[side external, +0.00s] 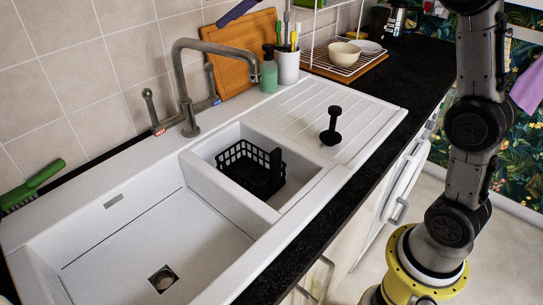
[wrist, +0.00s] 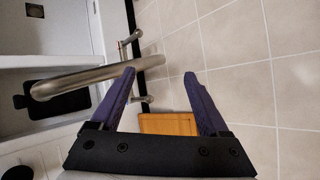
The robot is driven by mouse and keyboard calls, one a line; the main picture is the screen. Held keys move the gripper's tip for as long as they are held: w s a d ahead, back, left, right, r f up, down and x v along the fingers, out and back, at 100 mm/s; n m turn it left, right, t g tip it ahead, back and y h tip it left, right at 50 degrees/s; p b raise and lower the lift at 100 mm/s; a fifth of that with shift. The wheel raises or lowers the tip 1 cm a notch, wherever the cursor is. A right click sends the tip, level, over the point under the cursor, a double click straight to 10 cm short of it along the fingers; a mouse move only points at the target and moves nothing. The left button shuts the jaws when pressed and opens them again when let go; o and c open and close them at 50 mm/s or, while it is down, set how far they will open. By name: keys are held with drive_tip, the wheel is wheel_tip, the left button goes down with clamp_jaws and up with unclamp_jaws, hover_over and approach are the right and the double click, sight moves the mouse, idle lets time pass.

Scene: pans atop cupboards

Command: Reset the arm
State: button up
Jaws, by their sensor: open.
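My gripper (wrist: 160,76) is open in the wrist view, its two purple fingers spread apart with nothing held between them. Tiled wall and part of a wooden board (wrist: 167,124) show in the gap. The grey tap (wrist: 85,80) passes by the left finger; I cannot tell how close they are. In the side view, only a purple finger of my gripper (side external: 237,12) shows at the top edge, above the tap (side external: 180,75) and board (side external: 245,55). The rest of the gripper is out of that frame. My arm stands at the right and leaves through the top.
The white sink (side external: 140,245) holds a black basket (side external: 243,168) in its small basin. A black plunger-like object (side external: 331,127) stands on the drainboard. A utensil cup (side external: 287,66), green bottle (side external: 269,70), dish rack (side external: 318,50) with a bowl (side external: 342,54) and green brush (side external: 35,185) line the back.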

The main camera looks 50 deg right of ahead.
drive_tip(key=s+a+f+n+h, duration=0.15)
drive_tip(key=s+n, duration=0.25)
drive_tip(key=s, duration=0.8)
drive_tip(key=s+a+f+n+h, duration=0.15)
drive_tip(key=s+n, duration=0.25)
drive_tip(key=s, duration=0.9)
drive_tip(key=s+d+f+n+g+h, duration=0.1)
drive_tip(key=s+d+f+n, duration=0.2)
drive_tip(key=s+f+n, duration=0.2)
drive_tip(key=s+d+f+n+g+h, duration=0.2)
drive_tip(key=s+f+n, duration=0.3)
drive_tip(key=s+f, duration=0.3)
wheel_tip(320, 180, down, 3)
drive_tip(key=shift+d+r, duration=0.1)
drive_tip(key=shift+d, duration=0.55)
